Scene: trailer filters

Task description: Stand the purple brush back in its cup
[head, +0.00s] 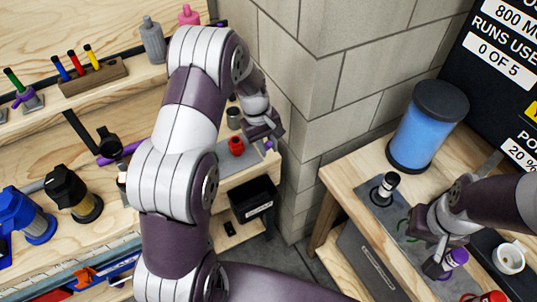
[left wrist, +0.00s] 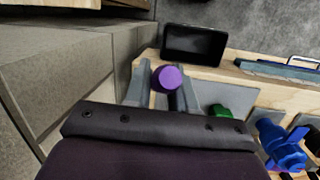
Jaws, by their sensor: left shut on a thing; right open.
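My left gripper (head: 264,136) is at the far end of the left bench, by the block wall. It is shut on the purple brush (left wrist: 166,79), whose round purple end shows between the fingers in the left wrist view; a small bit of purple (head: 269,146) shows below the gripper in the head view. The rest of the brush is hidden. A small grey cup (head: 234,117) stands just left of the gripper, apart from it; I cannot tell whether it is the brush's cup.
A red object (head: 236,145) sits close below the grey cup. A black bin (head: 253,200) is below the bench end. A blue cylinder (head: 428,128), a black-topped bottle (head: 384,189) and a white cup (head: 509,258) stand on the right bench. The block wall (head: 335,70) bounds the left gripper's right side.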

